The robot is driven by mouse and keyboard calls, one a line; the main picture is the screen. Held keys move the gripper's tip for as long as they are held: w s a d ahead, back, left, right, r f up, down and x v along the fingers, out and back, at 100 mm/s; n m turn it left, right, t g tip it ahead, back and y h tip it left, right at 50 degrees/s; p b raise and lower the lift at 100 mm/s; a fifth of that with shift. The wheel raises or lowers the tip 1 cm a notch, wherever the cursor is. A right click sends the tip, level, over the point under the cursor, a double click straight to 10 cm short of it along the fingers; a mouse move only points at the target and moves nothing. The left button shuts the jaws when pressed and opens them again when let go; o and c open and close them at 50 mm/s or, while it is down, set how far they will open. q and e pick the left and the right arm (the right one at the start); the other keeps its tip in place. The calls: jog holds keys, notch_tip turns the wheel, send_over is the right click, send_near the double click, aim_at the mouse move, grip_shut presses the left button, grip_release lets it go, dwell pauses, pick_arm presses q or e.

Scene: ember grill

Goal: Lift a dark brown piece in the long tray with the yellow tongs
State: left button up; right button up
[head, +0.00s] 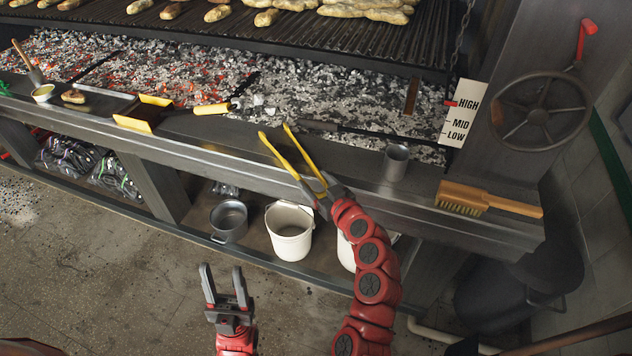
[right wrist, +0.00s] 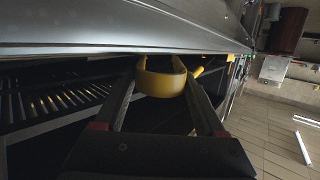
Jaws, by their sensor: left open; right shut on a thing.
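The yellow tongs (head: 300,158) are in my right gripper (head: 326,188), which is shut on their near end. Their two arms are spread apart and point up and left over the grill's front ledge. In the right wrist view the yellow bend of the tongs (right wrist: 160,80) sits between my fingers. The long dark tray (head: 112,104) lies on the ledge at the left. A brown piece (head: 73,97) lies at its left end, well away from the tongs. My left gripper (head: 224,278) is open and empty, low in front of the shelf.
A yellow angled piece (head: 136,124) stands by the tray's right end. A metal cup (head: 396,162) and a brush (head: 485,199) are at the right. Hot coals (head: 180,75) lie behind. A pot and buckets stand below.

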jog(key=o, duration=0.7)
jog(key=shift+s, duration=0.1)
jog(key=p+v, duration=0.3)
jog(key=v, duration=1.4)
jog(key=shift+s, duration=0.15)
